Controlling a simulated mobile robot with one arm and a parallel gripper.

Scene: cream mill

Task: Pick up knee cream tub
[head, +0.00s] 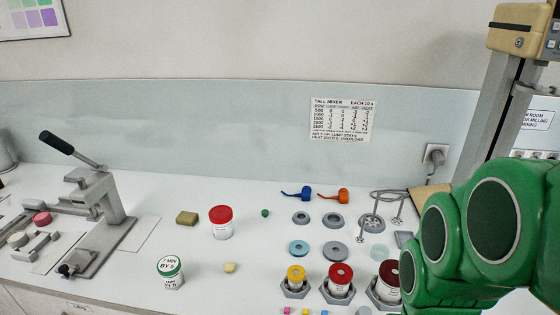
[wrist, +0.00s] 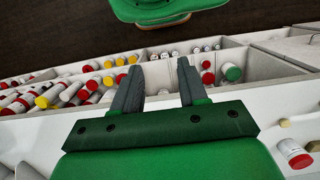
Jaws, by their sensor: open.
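No readable label names a knee cream tub, so I cannot tell which tub it is. On the counter in the head view stand a white tub with a red lid (head: 222,223) and a white tub with a green lid (head: 170,272). In the wrist view my gripper (wrist: 157,75) is open and empty, its two dark fingers spread over an open drawer. Tubs with red and yellow lids (wrist: 70,92) fill its left compartment. A green-lidded tub (wrist: 231,72) lies in a compartment right of the fingers. The gripper is out of the head view.
Drawer dividers (wrist: 240,62) stand near the fingers. A lever press (head: 95,215) is at the counter's left. Yellow, red and dark red lidded tubs (head: 340,278) sit in grey holders at the right, near my green arm. Small blocks and rings lie between.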

